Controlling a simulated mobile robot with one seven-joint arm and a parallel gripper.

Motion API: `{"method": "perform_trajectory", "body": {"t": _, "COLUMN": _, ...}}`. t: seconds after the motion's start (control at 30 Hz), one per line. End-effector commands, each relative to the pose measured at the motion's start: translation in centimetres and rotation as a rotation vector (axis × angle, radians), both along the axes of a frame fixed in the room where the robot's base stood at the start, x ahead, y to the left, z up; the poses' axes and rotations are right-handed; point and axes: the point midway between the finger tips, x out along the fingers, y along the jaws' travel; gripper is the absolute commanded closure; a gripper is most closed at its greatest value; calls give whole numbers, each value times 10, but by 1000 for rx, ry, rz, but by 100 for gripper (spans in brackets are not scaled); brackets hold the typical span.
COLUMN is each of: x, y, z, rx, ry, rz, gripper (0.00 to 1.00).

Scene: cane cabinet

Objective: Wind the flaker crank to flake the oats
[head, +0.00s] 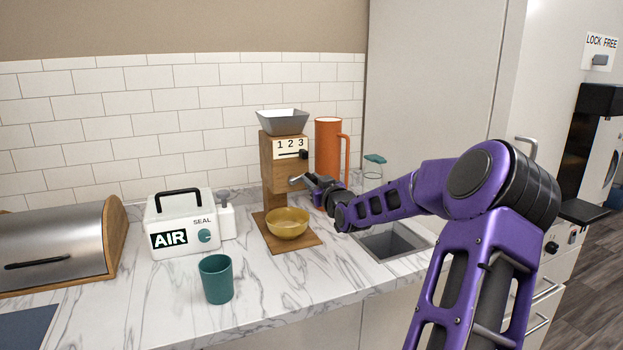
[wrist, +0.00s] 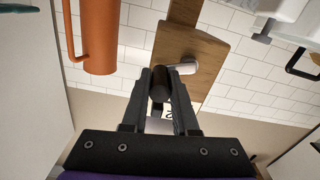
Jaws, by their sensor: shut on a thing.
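The wooden oat flaker (head: 282,150) stands on the marble counter, with a grey hopper (head: 283,122) on top and a 1 2 3 slider scale on its front. A yellow bowl (head: 287,223) sits on its base. The crank (head: 296,180) comes off the lower part of the flaker's body; its metal arm (wrist: 185,68) and dark knob (wrist: 160,84) show in the wrist view. My gripper (head: 314,184) is at the crank, shut on the knob, and the fingers (wrist: 160,78) lie on either side of it. The oats cannot be seen.
An orange jug (head: 328,150) stands close behind my gripper. A sink (head: 394,243) lies below my forearm.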

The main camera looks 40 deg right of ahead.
Motion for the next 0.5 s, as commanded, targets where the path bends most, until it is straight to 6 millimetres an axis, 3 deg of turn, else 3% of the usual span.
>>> {"method": "perform_trajectory", "body": {"t": 0.5, "x": -1, "y": -2, "z": -19, "rx": 461, "ry": -110, "rz": 0, "gripper": 100}}
